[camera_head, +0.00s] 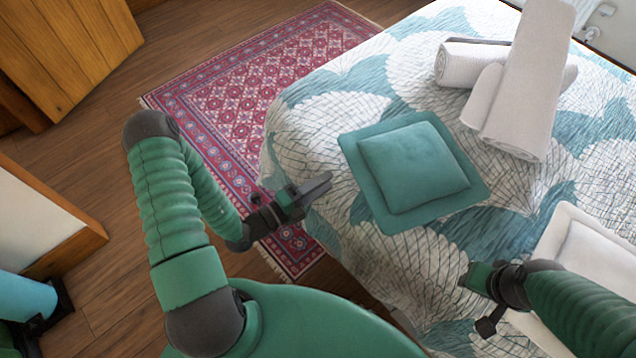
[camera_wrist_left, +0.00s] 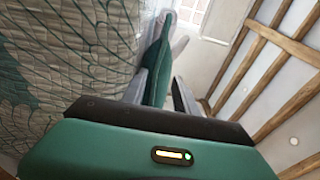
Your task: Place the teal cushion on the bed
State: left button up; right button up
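The teal cushion (camera_head: 413,168) lies on the bed (camera_head: 330,120), near its left edge, with its face up. In the left wrist view the cushion (camera_wrist_left: 158,68) shows nearly edge-on in the gap between the fingers. My left gripper (camera_head: 318,188) is just left of the cushion at the bed's edge and looks apart from it. Its fingers (camera_wrist_left: 160,92) are spread in the wrist view, with nothing clearly gripped. My right gripper (camera_head: 484,302) is over the bed at the lower right, below the cushion; its fingers are too unclear to read.
Rolled white towels (camera_head: 520,95) lie on the bed behind and right of the teal cushion. A white cushion (camera_head: 600,250) lies at the right, partly behind my right arm. A red patterned rug (camera_head: 240,105) covers the floor left of the bed. Wooden furniture (camera_head: 75,50) stands at upper left.

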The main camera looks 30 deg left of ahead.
pick_arm(q)
jog(key=s+d+r+m+g+h, duration=0.3)
jog(key=s+d+m+g+h, duration=0.4)
jog(key=m, duration=0.4)
jog(key=s+d+f+m+g+y, duration=0.1)
jog(key=s+d+m+g+y, duration=0.1)
jog(key=s+m+g, duration=0.55)
jog(key=s+d+f+m+g+y, duration=0.1)
jog(key=s+f+m+g+y, duration=0.2)
jog(key=m, duration=0.8)
jog(key=w+a+r+m+t+y, duration=0.2)
jog(key=w+a+r+m+y, duration=0.1)
jog(key=m, duration=0.6)
jog(key=w+a+r+m+t+y, duration=0.2)
jog(key=w+a+m+y, duration=0.3)
jog(key=m, duration=0.5)
jog(key=shift+a+r+y, duration=0.6)
jog(key=shift+r+y, duration=0.25)
jog(key=shift+y, duration=0.05)
jog(key=shift+s+d+m, duration=0.1)
jog(key=shift+m, duration=0.15)
